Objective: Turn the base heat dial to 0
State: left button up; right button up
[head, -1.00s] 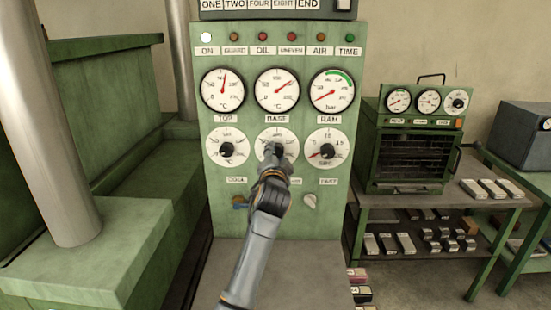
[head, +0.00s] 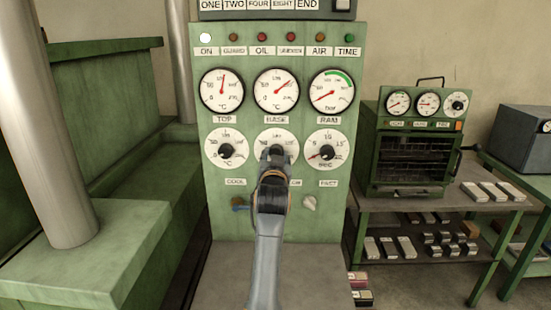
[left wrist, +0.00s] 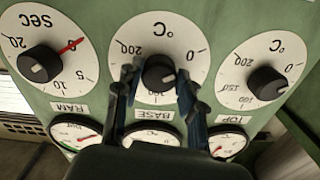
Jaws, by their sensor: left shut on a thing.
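The base heat dial (head: 260,147) is a white round scale with a black knob, in the middle of the green panel under the BASE gauge (head: 276,90). My left gripper (head: 277,154) reaches it from below and covers much of it in the head view. In the left wrist view the panel appears upside down. There the two fingers of my left gripper (left wrist: 157,82) lie on either side of the black knob (left wrist: 159,72), shut on it. The knob's pointer setting cannot be read. My right gripper is not in view.
The TOP dial (head: 226,150) and RAM dial (head: 327,151) flank the base dial closely. Small switches sit lower on the panel. A green press stands left, and a small oven (head: 412,158) stands on a bench at right with metal blocks.

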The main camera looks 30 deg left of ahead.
pick_arm(q)
jog(key=shift+n, duration=0.4)
jog(key=o, duration=1.2)
jog(key=v, duration=0.7)
jog(key=shift+s+d, duration=0.1)
jog(key=shift+s, duration=0.1)
